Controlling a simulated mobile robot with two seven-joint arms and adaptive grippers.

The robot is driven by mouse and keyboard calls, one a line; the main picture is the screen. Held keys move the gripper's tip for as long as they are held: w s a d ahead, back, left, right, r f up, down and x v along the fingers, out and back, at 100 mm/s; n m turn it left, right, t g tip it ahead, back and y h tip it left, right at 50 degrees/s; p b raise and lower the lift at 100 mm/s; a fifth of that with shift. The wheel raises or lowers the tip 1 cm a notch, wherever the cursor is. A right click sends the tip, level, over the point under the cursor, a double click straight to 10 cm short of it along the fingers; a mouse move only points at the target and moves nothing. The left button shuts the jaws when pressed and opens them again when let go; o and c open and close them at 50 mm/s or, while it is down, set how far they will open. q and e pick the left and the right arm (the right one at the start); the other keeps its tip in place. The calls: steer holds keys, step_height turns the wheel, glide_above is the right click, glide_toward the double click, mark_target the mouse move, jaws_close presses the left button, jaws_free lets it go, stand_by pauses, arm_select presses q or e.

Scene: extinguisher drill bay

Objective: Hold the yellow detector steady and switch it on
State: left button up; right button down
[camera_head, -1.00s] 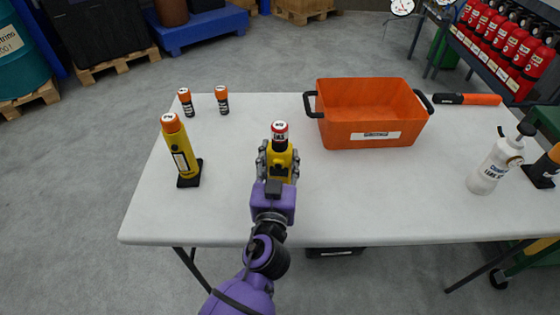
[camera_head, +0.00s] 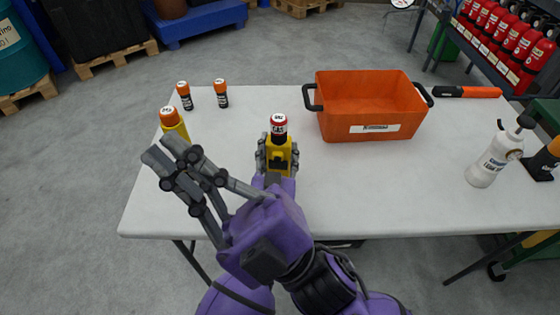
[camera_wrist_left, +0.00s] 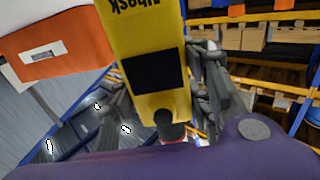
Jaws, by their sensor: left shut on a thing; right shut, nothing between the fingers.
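My left gripper (camera_head: 277,158) is shut on the yellow detector (camera_head: 279,149), above the front middle of the table. A black part with a red and white top shows directly above the yellow body in the head view. In the left wrist view the detector's yellow face (camera_wrist_left: 140,22) has a dark square panel and a round black knob below it. My right gripper (camera_head: 162,148) is shut and empty, left of the detector and apart from it. The right wrist covers the lower part of my left gripper in the head view.
A yellow, orange-topped device (camera_head: 172,121) stands at left, mostly hidden behind my right gripper. Two small orange-capped cans (camera_head: 221,95) stand behind it. An orange bin (camera_head: 372,122) stands right of the detector, with a white bottle (camera_head: 490,160) further right. The table's front middle-right is clear.

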steer(key=s+a+f+n+g+h, duration=0.15)
steer(key=s+a+n+g, duration=0.4)
steer(key=n+g, duration=0.6)
steer(key=s+a+f+n+g+h, duration=0.15)
steer(key=s+a+n+g, duration=0.4)
steer(key=n+g, duration=0.6)
step_height(320, 180, down, 13)
steer(key=w+n+h, duration=0.2)
steer(key=n+h, duration=0.3)
steer(key=h, duration=0.7)
steer(key=w+d+f+n+t+h, duration=0.3)
steer(key=w+d+f+t+h, duration=0.3)
steer(key=w+d+t+h, duration=0.45)
steer(key=w+d+r+t+h, duration=0.3)
steer(key=w+d+r, duration=0.3)
steer(key=w, duration=0.6)
steer(key=shift+w+r+t, duration=0.3)
steer(key=shift+r+t, duration=0.45)
